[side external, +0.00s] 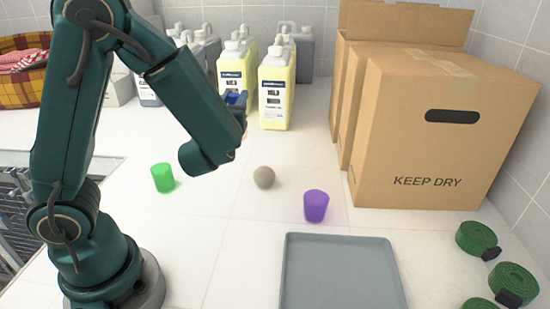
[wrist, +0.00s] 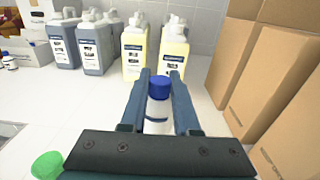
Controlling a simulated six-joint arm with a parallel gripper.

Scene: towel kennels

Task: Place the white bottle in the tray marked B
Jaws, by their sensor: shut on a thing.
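My gripper (wrist: 158,84) is shut on what appears to be the white bottle, seen by its blue cap (wrist: 158,89) between the fingers. Its pale body blends with the counter in the wrist view. In the side view, my gripper (side external: 236,101) is raised above the counter, in front of the large jugs, with a bit of blue at its tip; the rest is hidden. A grey tray (side external: 290,262) lies empty at the front, to the right of and nearer than my gripper. I see no letter on it.
Cardboard boxes (side external: 440,140) stand at right. Yellow jugs (side external: 276,90) stand behind. Green strap rolls (side external: 476,238) lie right of the tray.

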